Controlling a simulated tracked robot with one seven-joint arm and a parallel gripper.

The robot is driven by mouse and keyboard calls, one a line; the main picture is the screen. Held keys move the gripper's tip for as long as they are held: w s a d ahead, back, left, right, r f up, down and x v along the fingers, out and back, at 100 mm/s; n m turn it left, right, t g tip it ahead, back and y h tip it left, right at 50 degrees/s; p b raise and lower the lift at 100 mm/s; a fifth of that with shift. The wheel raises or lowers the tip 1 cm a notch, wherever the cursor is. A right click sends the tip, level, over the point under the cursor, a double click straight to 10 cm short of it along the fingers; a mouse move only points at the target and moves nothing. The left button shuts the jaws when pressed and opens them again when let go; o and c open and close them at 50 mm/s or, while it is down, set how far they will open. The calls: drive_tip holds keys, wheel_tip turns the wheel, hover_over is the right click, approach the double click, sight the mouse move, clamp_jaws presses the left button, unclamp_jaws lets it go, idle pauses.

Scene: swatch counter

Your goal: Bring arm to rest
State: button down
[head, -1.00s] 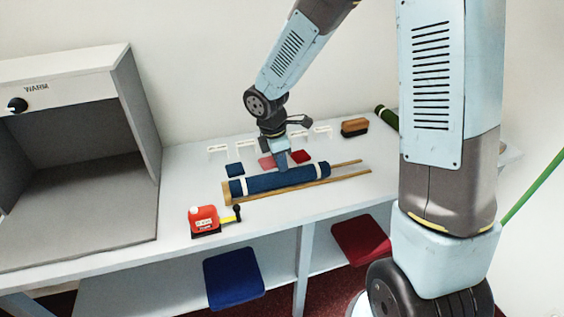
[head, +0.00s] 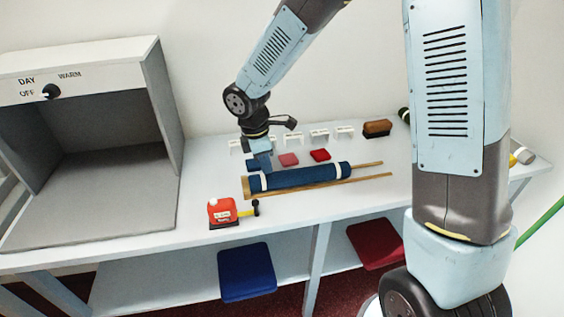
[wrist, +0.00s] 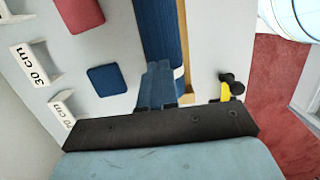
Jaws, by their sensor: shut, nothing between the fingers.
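My gripper (head: 261,160) is over the counter (head: 205,190), near the left end of the blue fabric roll (head: 300,177), with my arm reaching down from the top of the head view. In the wrist view my gripper (wrist: 158,78) has its fingers together with nothing between them. A blue swatch (wrist: 107,80) lies beside the fingers there, apart from them. In the head view the gripper covers the place of that swatch, so I cannot clearly separate the two.
Two red swatches, one (head: 288,159) and another (head: 320,155), lie behind the roll. White length markers (head: 320,135) and a brown brush (head: 377,128) stand behind. A red tape measure (head: 222,212) is in front. The light booth (head: 165,95) is on the left.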

drive_tip(key=shift+s+a, duration=0.15)
drive_tip(key=shift+a, duration=0.55)
drive_tip(key=shift+s+a, duration=0.15)
drive_tip(key=shift+a, duration=0.5)
drive_tip(key=s+d+r+m+t, duration=0.25)
drive_tip(key=d+r+m, duration=0.75)
drive_tip(key=d+r, duration=0.65)
drive_tip(key=s+d+r+m+t+y, duration=0.1)
drive_tip(key=s+d+r+m, duration=0.2)
drive_tip(key=s+d+m, duration=0.2)
drive_tip(key=s+d+r+m+t, duration=0.1)
drive_tip(key=s+d+r+m, duration=0.3)
drive_tip(key=s+d, duration=0.3)
drive_tip(key=s+m, duration=0.1)
drive_tip(key=s, duration=0.1)
drive_tip(key=shift+s+d+r+t+y, duration=0.2)
drive_tip(key=shift+s+d+t+y, duration=0.1)
drive_tip(key=shift+t+y, duration=0.1)
